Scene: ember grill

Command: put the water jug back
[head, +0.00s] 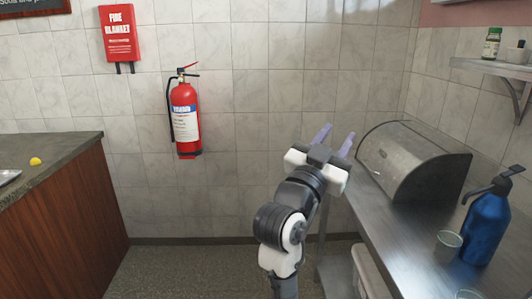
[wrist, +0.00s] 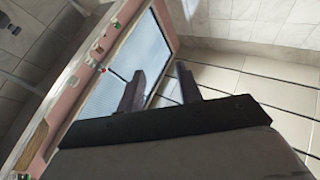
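A blue vessel (head: 485,228) with a dark top and handle stands upright on the steel counter (head: 395,215) at the right of the head view. It is the only jug-like thing I see, but I cannot tell for sure that it is the water jug. My gripper (head: 334,140) is raised near the left edge of the counter, left of the metal roll-top box and well away from the blue vessel. Its two fingers are apart with nothing between them. The wrist view also shows the open fingers (wrist: 160,88), with no jug in sight.
The metal roll-top box (head: 415,165) stands close to my gripper. A cup (head: 448,245) stands beside the blue vessel. A wall shelf (head: 490,67) holds small bottles. A wood-sided counter (head: 60,220) with a lemon (head: 35,161) is at left. Open floor lies between the counters.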

